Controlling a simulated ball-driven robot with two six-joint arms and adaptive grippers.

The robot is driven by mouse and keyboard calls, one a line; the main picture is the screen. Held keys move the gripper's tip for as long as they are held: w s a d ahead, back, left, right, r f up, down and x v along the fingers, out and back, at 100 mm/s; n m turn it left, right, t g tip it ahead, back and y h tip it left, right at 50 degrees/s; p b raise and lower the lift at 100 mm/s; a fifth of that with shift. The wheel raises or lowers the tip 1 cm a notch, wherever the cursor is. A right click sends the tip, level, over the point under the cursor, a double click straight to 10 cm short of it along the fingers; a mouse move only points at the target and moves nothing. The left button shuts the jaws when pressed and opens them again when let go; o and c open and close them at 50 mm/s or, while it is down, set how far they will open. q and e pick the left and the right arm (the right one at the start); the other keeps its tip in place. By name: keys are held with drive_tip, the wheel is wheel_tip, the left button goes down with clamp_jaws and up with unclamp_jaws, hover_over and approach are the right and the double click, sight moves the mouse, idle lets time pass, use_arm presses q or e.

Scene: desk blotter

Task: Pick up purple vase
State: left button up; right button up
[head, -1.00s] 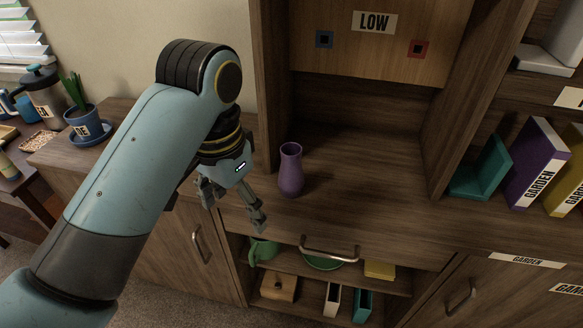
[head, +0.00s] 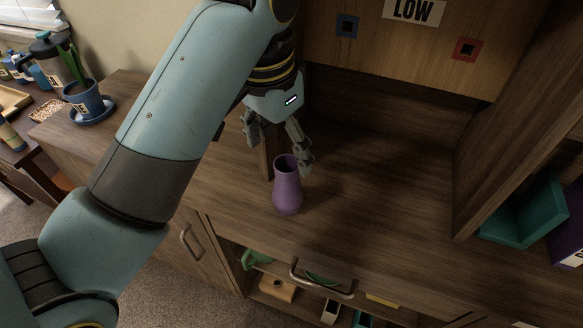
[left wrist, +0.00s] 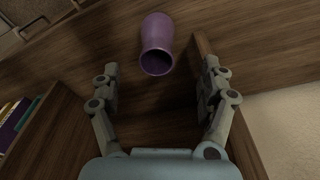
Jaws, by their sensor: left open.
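The purple vase (head: 287,191) stands upright on the wooden counter, near its front edge. My left gripper (head: 277,160) is open and empty, just behind and above the vase in the head view, with one finger close by its rim. In the left wrist view the vase (left wrist: 157,45) lies ahead, beyond the fingertips and roughly between the lines of the two fingers of my left gripper (left wrist: 158,80). I cannot tell from the head view whether a finger touches the vase. My right gripper is not in view.
A teal bookend (head: 525,212) stands at the right. A potted plant (head: 85,98) is at the far left. Below the counter is an open shelf with a metal handle (head: 320,283). The counter right of the vase is clear.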

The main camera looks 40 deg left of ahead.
sight(284, 164)
use_arm(q)
wheel_tip(284, 164, down, 4)
drive_tip(key=b, duration=0.2)
drive_tip(key=shift+w+f+b, duration=0.15)
drive_tip(key=shift+f+b, duration=0.1)
drive_tip(key=shift+b, duration=0.15)
drive_tip(key=shift+w+d+f, duration=0.1)
drive_tip(key=shift+f, duration=0.2)
drive_tip(key=f, duration=0.3)
drive_tip(key=f+b, duration=0.1)
drive_tip(key=shift+w+d+f, duration=0.2)
drive_tip(key=shift+w+f, duration=0.05)
drive_tip(key=shift+w, duration=0.1)
drive_tip(key=c, duration=1.4)
drive_tip(key=shift+r, duration=0.15)
